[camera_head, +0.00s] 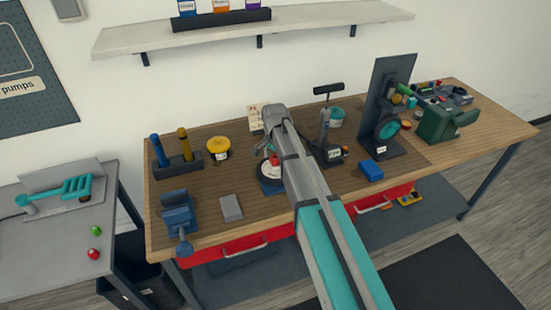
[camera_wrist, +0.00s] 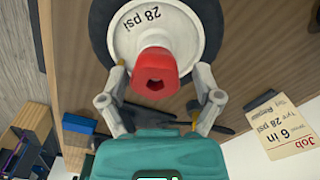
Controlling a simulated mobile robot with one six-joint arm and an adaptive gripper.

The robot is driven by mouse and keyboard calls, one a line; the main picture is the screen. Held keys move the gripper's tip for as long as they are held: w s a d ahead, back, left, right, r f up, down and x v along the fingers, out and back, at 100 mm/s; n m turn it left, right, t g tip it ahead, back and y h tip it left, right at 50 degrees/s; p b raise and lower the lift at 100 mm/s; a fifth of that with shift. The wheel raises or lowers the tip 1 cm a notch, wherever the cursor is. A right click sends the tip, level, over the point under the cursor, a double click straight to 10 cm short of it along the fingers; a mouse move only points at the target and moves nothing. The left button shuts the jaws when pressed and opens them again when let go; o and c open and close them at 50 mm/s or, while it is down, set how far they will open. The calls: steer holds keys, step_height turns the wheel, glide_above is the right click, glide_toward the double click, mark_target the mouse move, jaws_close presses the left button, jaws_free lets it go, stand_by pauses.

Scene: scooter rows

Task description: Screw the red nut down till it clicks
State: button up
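The red nut (camera_wrist: 154,74) has a dark hole in its near end and sits at the middle of a small wheel marked "28 psi" (camera_wrist: 140,17). In the head view the red nut (camera_head: 274,159) shows as a small red patch above the wheel (camera_head: 266,184) on the bench, partly hidden by my arm. My gripper (camera_wrist: 158,82) is open in the wrist view, with one finger on each side of the nut. Gaps show between the fingers and the nut. Whether the fingertips reach the nut's height is hard to tell.
A job card (camera_wrist: 282,128) reads "6 in" and "28 psi". A shelf (camera_head: 330,18) hangs above.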

steer(key=shift+s+d+r, duration=0.1)
steer(key=shift+s, duration=0.05)
steer(key=shift+n, duration=0.4)
